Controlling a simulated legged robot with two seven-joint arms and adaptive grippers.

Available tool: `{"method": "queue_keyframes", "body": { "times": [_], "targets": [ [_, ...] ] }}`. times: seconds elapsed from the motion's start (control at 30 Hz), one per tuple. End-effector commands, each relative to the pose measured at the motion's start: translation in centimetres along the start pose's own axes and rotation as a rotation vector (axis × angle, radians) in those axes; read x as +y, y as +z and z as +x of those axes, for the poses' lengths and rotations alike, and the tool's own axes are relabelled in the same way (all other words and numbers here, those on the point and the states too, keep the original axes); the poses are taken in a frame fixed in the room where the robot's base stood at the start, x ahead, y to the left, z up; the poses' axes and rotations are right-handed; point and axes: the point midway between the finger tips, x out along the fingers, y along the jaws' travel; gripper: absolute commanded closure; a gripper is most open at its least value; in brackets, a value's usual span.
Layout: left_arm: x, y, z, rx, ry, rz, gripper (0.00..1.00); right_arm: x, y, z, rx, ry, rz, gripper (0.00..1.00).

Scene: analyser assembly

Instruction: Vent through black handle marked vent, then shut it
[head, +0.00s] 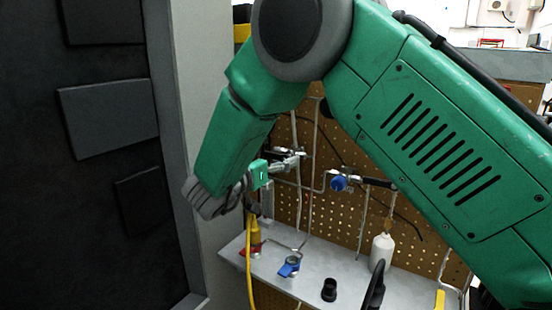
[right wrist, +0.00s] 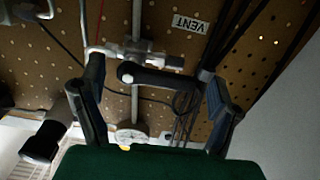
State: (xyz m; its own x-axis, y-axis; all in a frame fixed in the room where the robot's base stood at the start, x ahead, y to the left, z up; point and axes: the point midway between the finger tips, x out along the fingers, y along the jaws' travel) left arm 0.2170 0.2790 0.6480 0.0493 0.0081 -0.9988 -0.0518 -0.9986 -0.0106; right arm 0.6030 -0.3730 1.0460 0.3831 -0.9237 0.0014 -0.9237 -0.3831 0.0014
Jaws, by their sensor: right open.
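The black vent handle (right wrist: 160,80) lies roughly level across the middle of the right wrist view, on a silver valve (right wrist: 135,52). A white label reading VENT (right wrist: 190,23) is on the pegboard by it. My right gripper (right wrist: 155,82) is open, one finger on each side of the handle with a gap to both. Nothing is held. The handle cannot be made out clearly there. My left gripper is not in view.
A brown pegboard (head: 345,220) carries thin metal tubes and a blue-knobbed valve (head: 338,183). A grey shelf (head: 310,279) below holds a blue-handled valve (head: 289,267), a black cap (head: 329,290) and a white bottle (head: 381,252). A pale panel edge (head: 195,150) stands close left.

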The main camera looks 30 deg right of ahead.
Motion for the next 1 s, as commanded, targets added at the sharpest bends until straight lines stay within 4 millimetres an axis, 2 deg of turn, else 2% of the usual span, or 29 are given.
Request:
{"method": "queue_keyframes", "body": {
  "times": [0.3,0.43,0.47,0.77,1.0],
  "targets": [
    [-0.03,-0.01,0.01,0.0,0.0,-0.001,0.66,0.38,0.35,1.17,-0.008,0.001,0.003,0.16],
    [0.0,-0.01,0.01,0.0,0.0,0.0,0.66,0.4,0.37,1.22,-0.009,0.001,0.003,0.62],
    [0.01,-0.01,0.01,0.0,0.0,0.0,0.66,0.39,0.35,1.19,-0.009,0.002,0.003,0.66],
    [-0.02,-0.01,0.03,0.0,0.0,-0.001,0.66,0.29,0.22,0.88,-0.005,0.004,0.008,0.66],
    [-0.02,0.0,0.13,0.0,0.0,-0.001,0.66,0.24,0.0,0.77,-0.005,0.001,0.085,0.66]
  ]
}}
